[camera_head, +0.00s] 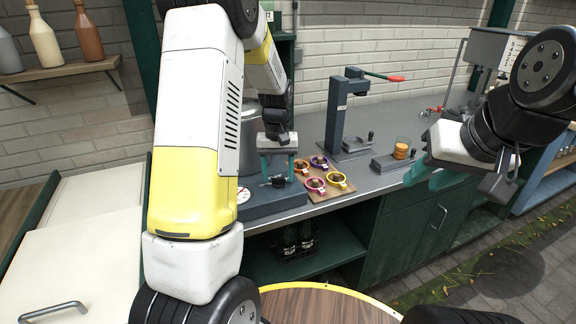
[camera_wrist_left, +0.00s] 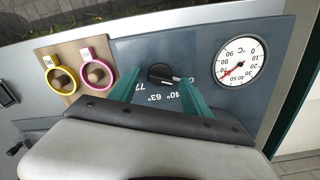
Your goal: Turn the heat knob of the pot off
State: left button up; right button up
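The pot (camera_head: 249,135) is a tall metal cylinder, mostly hidden behind my left arm. Its grey control panel (camera_head: 262,203) shows in front. In the left wrist view, the black heat knob (camera_wrist_left: 160,73) sits on the panel, its white mark toward the right, near lettering partly covered by a finger. Printed marks include 63° and 40°. A round dial (camera_wrist_left: 240,62) with a red needle is to the right. My left gripper (camera_wrist_left: 159,77) has its teal fingers apart, one each side of the knob, with small gaps visible. My right gripper (camera_head: 430,178) is open and empty, away at the right.
Dark bottles (camera_head: 298,238) are on the shelf below.

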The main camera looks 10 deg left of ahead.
pick_arm(q)
jog(key=shift+r, duration=3.9)
jog(key=shift+r, duration=0.1)
